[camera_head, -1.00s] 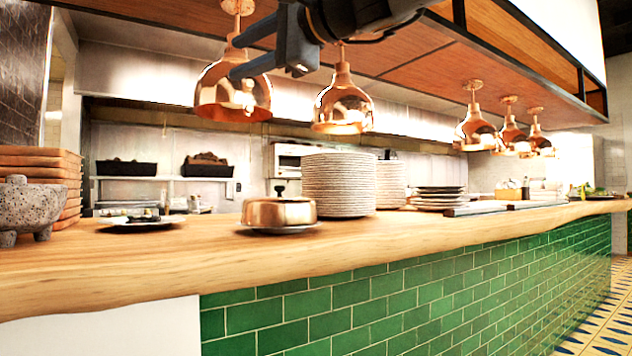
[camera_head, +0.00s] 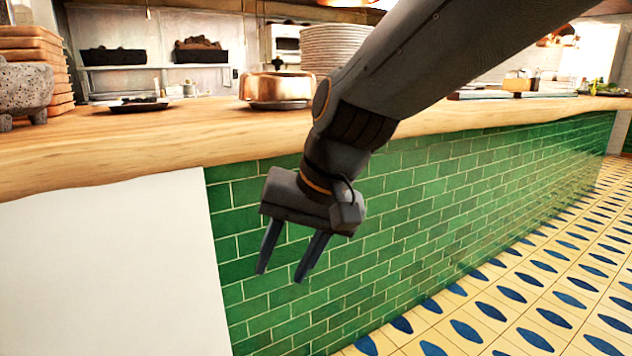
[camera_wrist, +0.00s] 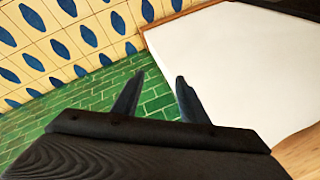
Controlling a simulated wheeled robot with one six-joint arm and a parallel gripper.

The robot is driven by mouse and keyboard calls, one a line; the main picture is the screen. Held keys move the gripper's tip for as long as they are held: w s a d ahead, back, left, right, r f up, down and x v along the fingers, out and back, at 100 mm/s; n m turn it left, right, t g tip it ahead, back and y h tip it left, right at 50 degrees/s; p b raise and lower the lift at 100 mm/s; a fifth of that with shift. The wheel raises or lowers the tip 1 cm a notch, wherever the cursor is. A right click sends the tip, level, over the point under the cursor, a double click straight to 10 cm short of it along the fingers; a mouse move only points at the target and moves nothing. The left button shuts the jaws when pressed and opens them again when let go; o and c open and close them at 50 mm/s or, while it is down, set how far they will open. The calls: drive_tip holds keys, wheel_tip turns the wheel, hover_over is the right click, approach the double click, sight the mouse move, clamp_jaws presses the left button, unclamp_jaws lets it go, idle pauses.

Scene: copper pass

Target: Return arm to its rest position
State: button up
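My gripper (camera_head: 281,277) hangs in front of the green tiled counter face, below the edge of the wooden counter top (camera_head: 130,160). Its two fingers point down and stand apart, with nothing between them. In the wrist view the gripper (camera_wrist: 153,90) also shows both fingers apart and empty, with green tile and a white panel beyond them. My dark arm comes in from the upper right and hides part of the counter and the plate stack.
The patterned floor (camera_head: 520,295) at right is clear. A white panel (camera_head: 110,260) fronts the counter at left.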

drive_tip(key=s+d+f+n+g+h, duration=0.2)
drive_tip(key=s+d+f+n+h, duration=0.2)
drive_tip(key=s+d+f, duration=0.65)
drive_tip(key=d+r+m+p, duration=0.2)
drive_tip(key=d+r+p, duration=0.4)
drive_tip(key=r+p, duration=0.3)
drive_tip(key=d+r+m+p, duration=0.3)
drive_tip(key=d+r+p, duration=0.4)
drive_tip(key=p, duration=0.8)
drive_tip(key=shift+s+d+r, duration=0.25)
drive_tip(key=shift+s+r, duration=0.05)
drive_tip(key=shift+r, duration=0.6)
